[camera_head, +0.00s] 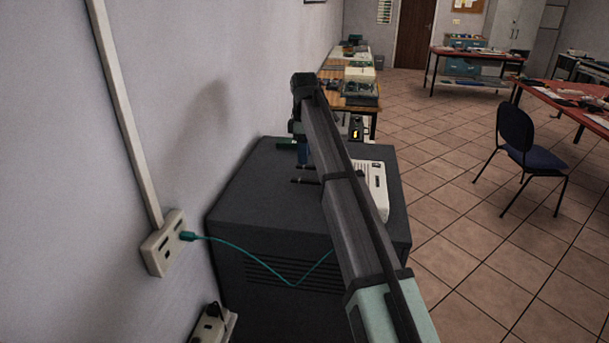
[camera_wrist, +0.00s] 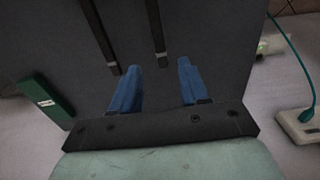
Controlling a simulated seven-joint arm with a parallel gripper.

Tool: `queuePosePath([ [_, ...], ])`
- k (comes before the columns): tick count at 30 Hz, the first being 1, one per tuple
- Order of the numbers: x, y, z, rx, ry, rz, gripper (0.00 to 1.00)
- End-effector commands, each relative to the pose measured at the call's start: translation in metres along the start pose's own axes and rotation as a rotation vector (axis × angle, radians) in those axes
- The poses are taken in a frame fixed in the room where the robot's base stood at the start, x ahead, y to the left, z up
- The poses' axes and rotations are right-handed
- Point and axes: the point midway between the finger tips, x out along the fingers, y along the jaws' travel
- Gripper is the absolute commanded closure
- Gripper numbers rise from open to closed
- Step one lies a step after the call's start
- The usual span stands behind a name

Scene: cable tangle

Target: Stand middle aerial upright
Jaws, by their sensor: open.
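A white router-like box (camera_head: 371,190) sits on a dark cabinet, partly hidden by my arm. Two dark aerials (camera_head: 303,181) extend left from behind my arm, lying low over the cabinet top. In the wrist view they enter from the top edge: one aerial (camera_wrist: 155,32) ends between my fingertips, the other aerial (camera_wrist: 98,35) ends just left of the left finger. A third aerial is not visible, so I cannot tell which is the middle one. My gripper (camera_wrist: 160,68) is open, with blue fingers (camera_head: 303,155) pointing down near the aerial tips. Contact is not visible.
A green box (camera_wrist: 44,98) lies on the cabinet top (camera_head: 262,195), beyond my gripper in the head view (camera_head: 287,144). A teal cable (camera_head: 245,252) runs from the wall socket (camera_head: 163,243) across the cabinet front. The wall stands close on the left.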

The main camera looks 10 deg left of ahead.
Motion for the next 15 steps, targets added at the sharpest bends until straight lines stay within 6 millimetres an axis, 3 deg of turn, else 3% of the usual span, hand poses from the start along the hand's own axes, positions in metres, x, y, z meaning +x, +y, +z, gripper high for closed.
queuePosePath([
  [6,0.04,-0.001,0.001,0.0,-0.001,-0.002,0.55],
  [15,0.073,0.0,0.001,0.0,-0.001,0.0,0.55],
])
